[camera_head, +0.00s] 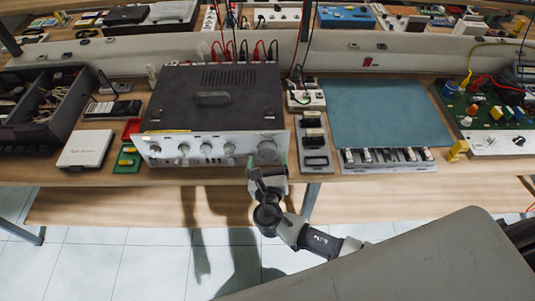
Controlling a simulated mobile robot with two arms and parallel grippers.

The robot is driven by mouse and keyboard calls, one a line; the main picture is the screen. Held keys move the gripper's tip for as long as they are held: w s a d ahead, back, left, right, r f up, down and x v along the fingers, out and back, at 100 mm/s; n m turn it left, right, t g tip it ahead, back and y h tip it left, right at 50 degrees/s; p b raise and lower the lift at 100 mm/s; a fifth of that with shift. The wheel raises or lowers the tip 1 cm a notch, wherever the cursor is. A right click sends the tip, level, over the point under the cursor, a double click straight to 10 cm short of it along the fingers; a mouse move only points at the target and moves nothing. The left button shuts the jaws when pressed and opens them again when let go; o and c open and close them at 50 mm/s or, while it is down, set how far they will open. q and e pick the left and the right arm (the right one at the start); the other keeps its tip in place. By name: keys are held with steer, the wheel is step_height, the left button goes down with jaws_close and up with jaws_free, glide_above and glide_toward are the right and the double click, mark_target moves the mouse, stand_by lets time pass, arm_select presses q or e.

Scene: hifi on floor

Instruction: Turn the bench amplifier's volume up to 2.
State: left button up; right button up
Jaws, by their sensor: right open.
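The bench amplifier (213,98) stands on the wooden bench, with a dark vented top and a silver front panel. Its front panel carries a row of several small knobs and one larger knob (267,149) at the right end. My right gripper (267,166) is just in front of the panel's right end, at the large knob, with its greenish fingertips apart on either side of it. I cannot tell whether the fingers touch the knob. The knob's markings are too small to read. My left gripper is not in view.
A teal mat (391,112) lies right of the amplifier, past a grey strip with dark blocks (315,143). A green circuit board (492,108) is at the far right. A white box (86,148) and a black divided bin (35,108) stand left. Cables rise behind the amplifier.

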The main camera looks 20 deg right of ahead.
steer(key=shift+x, duration=0.8)
steer(key=c, duration=0.9)
